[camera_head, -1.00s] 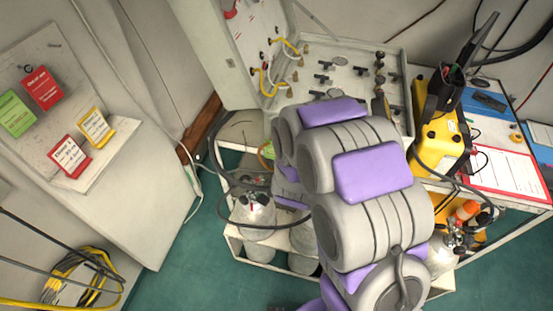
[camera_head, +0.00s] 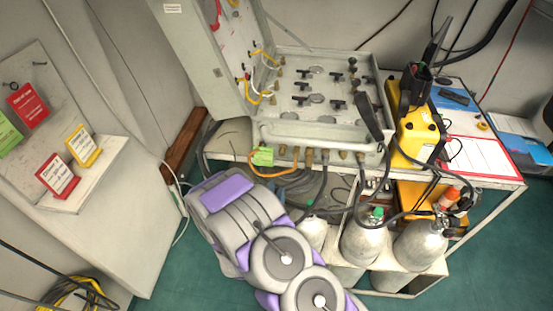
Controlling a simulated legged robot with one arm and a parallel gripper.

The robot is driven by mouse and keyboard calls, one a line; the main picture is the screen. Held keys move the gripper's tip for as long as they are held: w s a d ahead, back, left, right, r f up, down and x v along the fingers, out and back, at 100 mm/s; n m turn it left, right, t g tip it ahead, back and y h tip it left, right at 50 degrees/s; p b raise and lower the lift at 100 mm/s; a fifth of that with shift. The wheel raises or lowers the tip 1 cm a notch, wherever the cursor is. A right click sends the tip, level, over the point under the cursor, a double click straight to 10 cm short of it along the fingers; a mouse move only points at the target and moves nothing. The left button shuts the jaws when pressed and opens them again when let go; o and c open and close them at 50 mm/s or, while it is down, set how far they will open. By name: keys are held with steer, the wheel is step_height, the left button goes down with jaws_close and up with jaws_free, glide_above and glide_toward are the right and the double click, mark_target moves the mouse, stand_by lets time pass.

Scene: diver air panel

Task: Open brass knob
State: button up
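The diver air panel (camera_head: 318,118) is an open grey case on a white-framed bench, with its lid raised at the left. Several black T-handled valves (camera_head: 308,84) stand on its face. Small brass fittings (camera_head: 272,98) show at its left side, and more brass-coloured fittings (camera_head: 309,156) line its front below the handle bar. I cannot tell which one is the brass knob. My grey and purple arm is in front of the bench at lower centre, apart from the panel face. My gripper is not visible; the arm's far end is hidden behind its own links.
A yellow device (camera_head: 418,135) with a black radio stands right of the panel, beside a red-edged sheet (camera_head: 480,158). Gas cylinders (camera_head: 365,240) stand on the lower shelf among hoses. A white cabinet with coloured tags (camera_head: 58,175) is at the left.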

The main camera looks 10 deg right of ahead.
mark_target(282, 155)
steer(key=b+x, duration=0.1)
steer(key=x, duration=0.4)
steer(key=b+x, duration=0.1)
steer(key=x, duration=0.4)
steer(key=b+x, duration=0.1)
steer(key=x, duration=0.4)
steer(key=shift+s+d, duration=0.15)
steer(key=shift+d, duration=0.15)
steer(key=shift+w+a+b, duration=0.1)
steer(key=shift+w+b, duration=0.25)
steer(key=shift+w, duration=0.4)
steer(key=shift+c, duration=1)
jaws_close()
